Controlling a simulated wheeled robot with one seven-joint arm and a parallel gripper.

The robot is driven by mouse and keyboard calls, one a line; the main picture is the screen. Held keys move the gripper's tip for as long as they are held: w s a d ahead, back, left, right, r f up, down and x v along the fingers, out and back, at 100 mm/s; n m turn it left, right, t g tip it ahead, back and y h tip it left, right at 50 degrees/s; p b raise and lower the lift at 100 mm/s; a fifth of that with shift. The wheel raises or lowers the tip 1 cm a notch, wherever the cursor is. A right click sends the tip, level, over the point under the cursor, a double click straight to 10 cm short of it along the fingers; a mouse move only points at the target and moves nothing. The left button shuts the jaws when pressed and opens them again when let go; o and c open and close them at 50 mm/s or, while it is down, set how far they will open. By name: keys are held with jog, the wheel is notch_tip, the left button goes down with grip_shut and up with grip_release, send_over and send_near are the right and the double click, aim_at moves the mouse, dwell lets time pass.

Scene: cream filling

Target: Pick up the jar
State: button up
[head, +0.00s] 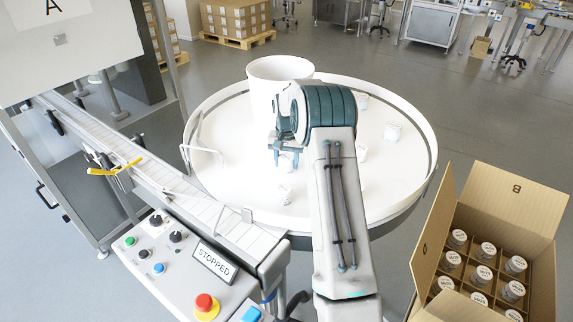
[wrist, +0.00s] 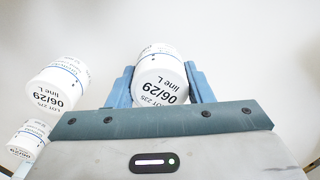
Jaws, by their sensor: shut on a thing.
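My arm and gripper hide part of that jar. I cannot tell whether the held jar is clear of the table.
Other jars (head: 393,132) stand on the table. A white drum (head: 281,68) rises behind my gripper. A conveyor (head: 150,165) runs along the left. An open carton (head: 510,215) of jars is at right.

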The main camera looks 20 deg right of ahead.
aim_at(286, 156)
notch_tip(286, 156, up, 3)
jog(key=shift+r+b, duration=0.1)
jog(key=shift+b, duration=0.5)
jog(key=s+a+r+b, duration=0.1)
jog(key=s+a+r, duration=0.1)
jog(key=s, duration=0.1)
jog(key=s+a+r+b, duration=0.1)
jog(key=s+a+r, duration=0.1)
jog(key=s, duration=0.1)
jog(key=s+a+r+b, duration=0.1)
jog(key=s+a+r, duration=0.1)
jog(key=s, duration=0.2)
jog(key=shift+r, duration=0.3)
jog(key=shift+s, duration=0.1)
